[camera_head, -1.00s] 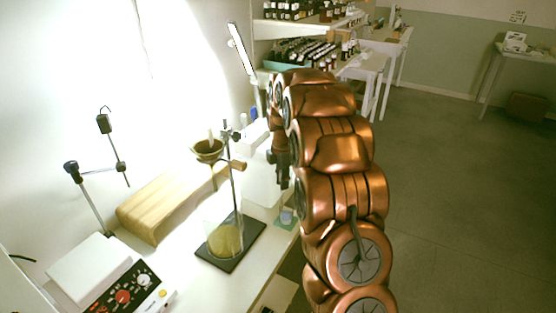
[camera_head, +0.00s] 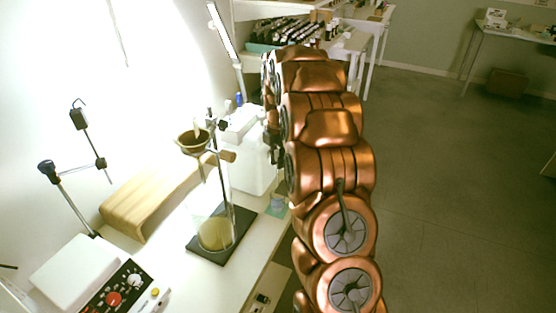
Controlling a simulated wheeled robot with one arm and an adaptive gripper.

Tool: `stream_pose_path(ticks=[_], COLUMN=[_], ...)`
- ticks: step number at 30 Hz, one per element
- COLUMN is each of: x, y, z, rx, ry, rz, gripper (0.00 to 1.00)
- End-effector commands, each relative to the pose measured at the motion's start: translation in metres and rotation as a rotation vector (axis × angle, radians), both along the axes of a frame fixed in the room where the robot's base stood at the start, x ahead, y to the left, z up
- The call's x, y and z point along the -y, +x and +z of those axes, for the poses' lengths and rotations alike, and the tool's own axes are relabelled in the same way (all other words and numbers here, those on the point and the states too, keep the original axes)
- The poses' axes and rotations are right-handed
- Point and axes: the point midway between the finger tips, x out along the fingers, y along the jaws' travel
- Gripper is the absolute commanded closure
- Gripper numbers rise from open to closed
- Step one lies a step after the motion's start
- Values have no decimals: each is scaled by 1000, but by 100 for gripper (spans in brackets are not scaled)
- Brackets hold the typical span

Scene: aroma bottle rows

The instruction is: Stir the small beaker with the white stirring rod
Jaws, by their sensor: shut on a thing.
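The small beaker (camera_head: 278,204) stands near the right edge of the white bench, beside the black stand base, with a bluish tint. My gripper (camera_head: 276,156) is above it and behind it in the picture, small and dark, partly covered by my copper arm. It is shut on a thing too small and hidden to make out. I cannot pick out the white stirring rod for certain. A larger glass beaker (camera_head: 216,233) with yellow contents stands on the black stand base to the left.
A metal stand (camera_head: 223,185) rises left of the small beaker. A mortar (camera_head: 190,143) with a pale pestle, a wooden block (camera_head: 150,199) and a hotplate (camera_head: 72,270) are further left. A white container (camera_head: 252,172) is behind. Shelves of bottles are at the back; open floor lies right.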

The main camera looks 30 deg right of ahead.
Motion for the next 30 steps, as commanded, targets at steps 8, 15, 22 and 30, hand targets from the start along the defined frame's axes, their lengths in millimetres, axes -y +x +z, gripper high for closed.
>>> stream_pose_path(ticks=[8, 15, 22, 30], x=[-1, 0, 0, -1], y=[1, 1, 0, 0], z=[-17, -30, -43, -58], rx=[0, 1, 0, -1], ry=[-1, -2, -1, 0], rz=[1, 1, 0, 0], gripper=[100, 100, 100, 100])
